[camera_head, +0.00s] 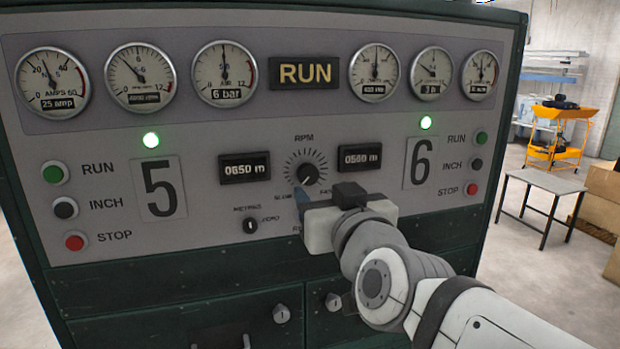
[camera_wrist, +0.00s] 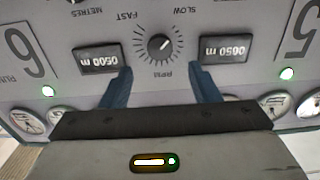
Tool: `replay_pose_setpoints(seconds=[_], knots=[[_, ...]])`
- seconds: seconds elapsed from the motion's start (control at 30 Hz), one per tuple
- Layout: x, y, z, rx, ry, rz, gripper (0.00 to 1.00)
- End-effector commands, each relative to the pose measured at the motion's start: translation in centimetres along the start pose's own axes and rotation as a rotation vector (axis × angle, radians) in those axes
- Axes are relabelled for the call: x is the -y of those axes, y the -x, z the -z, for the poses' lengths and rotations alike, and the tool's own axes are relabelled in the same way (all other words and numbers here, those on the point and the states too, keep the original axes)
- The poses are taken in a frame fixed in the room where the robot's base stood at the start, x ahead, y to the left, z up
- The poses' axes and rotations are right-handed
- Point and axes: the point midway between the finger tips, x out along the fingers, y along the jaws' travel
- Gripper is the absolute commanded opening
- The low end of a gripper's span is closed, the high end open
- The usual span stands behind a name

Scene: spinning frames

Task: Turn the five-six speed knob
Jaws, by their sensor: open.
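The speed knob (camera_head: 307,174) is a small dark round knob on the grey panel, under the RPM label and between the 5 and 6 sections. A ring of tick marks surrounds it, with SLOW and FAST lettering. In the wrist view, which is upside down, the knob (camera_wrist: 160,46) shows whole with a light pointer line. My gripper (camera_head: 322,192) is just below it in the head view, one blue finger showing, the other hidden. In the wrist view my gripper (camera_wrist: 158,72) is open and empty, its blue fingers spread wider than the knob, which appears beyond the tips, apparently untouched.
Metre displays flank the knob, left (camera_head: 245,168) and right (camera_head: 360,157). A small METRES/ZERO knob (camera_head: 250,226) sits lower left. RUN, INCH and STOP buttons line both sides, including a red STOP (camera_head: 75,242). Gauges run along the top; both green lamps are lit.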

Motion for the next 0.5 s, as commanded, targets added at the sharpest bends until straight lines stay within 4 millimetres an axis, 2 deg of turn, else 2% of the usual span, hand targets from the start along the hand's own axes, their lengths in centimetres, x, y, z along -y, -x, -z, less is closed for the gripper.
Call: replay_pose_setpoints(seconds=[0.3,0.5], knots=[[0.0,-4.5,-0.3,0.006,0.001,0.000,0.56],[0.0,-6.6,-0.1,0.005,0.000,0.000,0.56]])
